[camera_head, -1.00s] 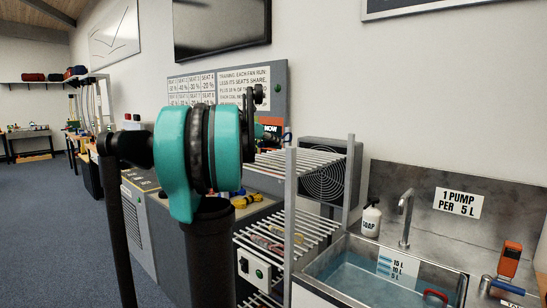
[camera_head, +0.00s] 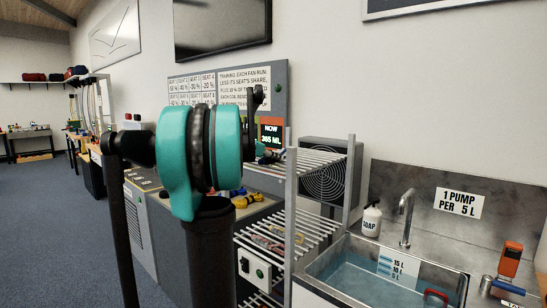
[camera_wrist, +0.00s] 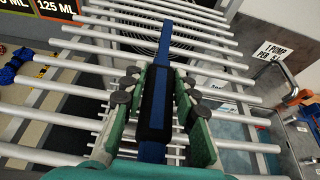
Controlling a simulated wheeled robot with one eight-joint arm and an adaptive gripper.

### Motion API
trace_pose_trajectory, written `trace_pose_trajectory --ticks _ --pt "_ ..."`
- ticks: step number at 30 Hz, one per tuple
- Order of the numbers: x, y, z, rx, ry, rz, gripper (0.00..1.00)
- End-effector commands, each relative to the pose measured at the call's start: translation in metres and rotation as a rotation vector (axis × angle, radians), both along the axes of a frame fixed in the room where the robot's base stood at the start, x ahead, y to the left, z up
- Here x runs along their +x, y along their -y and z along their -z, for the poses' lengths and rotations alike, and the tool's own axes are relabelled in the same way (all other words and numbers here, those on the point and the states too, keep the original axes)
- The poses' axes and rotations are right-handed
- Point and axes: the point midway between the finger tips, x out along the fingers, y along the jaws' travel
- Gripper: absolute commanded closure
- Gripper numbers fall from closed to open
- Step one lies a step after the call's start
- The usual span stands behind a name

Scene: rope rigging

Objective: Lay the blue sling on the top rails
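The blue sling (camera_wrist: 164,40) runs lengthwise through the middle of the wrist view, with a black sleeve (camera_wrist: 156,105) around its nearer part. It lies across the line of the white top rails (camera_wrist: 100,40); I cannot tell whether it touches them. My gripper (camera_wrist: 158,78) has its green-sided fingers on either side of the sleeve, with narrow gaps beside it, so it looks open. In the head view the top rails (camera_head: 312,160) show on a grey frame right of my teal arm joint, which hides the gripper's fingers and the sling.
A sink (camera_head: 385,275) with water, a tap (camera_head: 406,215) and a soap bottle (camera_head: 371,218) stands right of the rack. A fan box (camera_head: 325,172) is behind the rails. An orange-topped pump (camera_head: 510,262) is at far right. A dark blue rope bundle (camera_wrist: 14,64) lies at left.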

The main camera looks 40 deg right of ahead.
Motion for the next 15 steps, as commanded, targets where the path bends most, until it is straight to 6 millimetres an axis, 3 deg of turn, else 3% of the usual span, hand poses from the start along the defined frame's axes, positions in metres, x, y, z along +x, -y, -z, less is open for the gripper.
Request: trace_pose_trajectory --ticks 4,15 --pt "0.0000 0.0000 -0.0003 0.000 0.000 0.000 0.53" --pt "-0.0001 -0.0020 -0.0043 0.000 0.000 -0.001 0.53"
